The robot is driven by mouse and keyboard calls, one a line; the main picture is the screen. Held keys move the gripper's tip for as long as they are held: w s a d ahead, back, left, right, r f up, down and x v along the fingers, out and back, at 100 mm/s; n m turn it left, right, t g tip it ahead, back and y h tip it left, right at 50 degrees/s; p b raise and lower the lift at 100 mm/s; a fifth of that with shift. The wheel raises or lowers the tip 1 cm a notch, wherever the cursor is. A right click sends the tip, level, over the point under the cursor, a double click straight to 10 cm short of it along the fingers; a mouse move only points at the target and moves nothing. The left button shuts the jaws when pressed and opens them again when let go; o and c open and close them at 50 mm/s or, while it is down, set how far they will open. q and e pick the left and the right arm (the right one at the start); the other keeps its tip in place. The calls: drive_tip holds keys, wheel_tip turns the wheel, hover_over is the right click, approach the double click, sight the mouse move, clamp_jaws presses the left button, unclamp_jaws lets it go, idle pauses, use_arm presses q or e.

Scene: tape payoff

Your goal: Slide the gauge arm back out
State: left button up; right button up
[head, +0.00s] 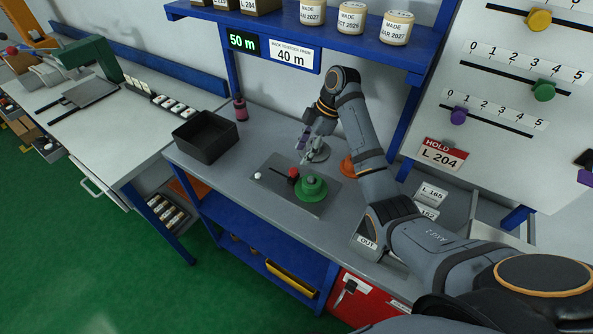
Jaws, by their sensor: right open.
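The tape payoff's dark base plate (318,206) lies on the grey bench. It carries a green round hub (312,188), a small red block (293,175) beside the hub, and a small white knob (258,175) at its left end. A grey metal disc-like part (318,154) stands at the back of the plate. Which of these parts is the gauge arm is too small to tell. My right gripper (306,150) is open, pointing down above the back of the plate near the metal part; whether it touches is unclear. My left gripper is not in view.
A black bin (205,137) and a dark pink bottle (240,108) stand left of the plate. An orange round part (348,167) sits right, by my forearm. A blue shelf (285,22) with a 50 m display overhangs behind. The bench front is clear.

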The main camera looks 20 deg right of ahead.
sight(293, 170)
drive_tip(key=x, duration=0.1)
drive_tip(key=b+x, duration=0.1)
drive_tip(key=x, duration=0.1)
drive_tip(key=shift+d+f, duration=0.2)
drive_tip(key=shift+f, duration=0.05)
drive_tip(key=x, duration=0.1)
drive_tip(key=p+x, duration=0.1)
drive_tip(key=x, duration=0.1)
drive_tip(key=shift+a+r+p, duration=0.15)
drive_tip(key=shift+a+p, duration=0.15)
drive_tip(key=shift+a+f, duration=0.1)
drive_tip(key=shift+f, duration=0.15)
drive_tip(key=shift+w+f, duration=0.1)
drive_tip(key=shift+f, duration=0.15)
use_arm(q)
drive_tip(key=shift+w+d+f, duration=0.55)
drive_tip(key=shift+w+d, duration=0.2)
use_arm(e)
clamp_jaws()
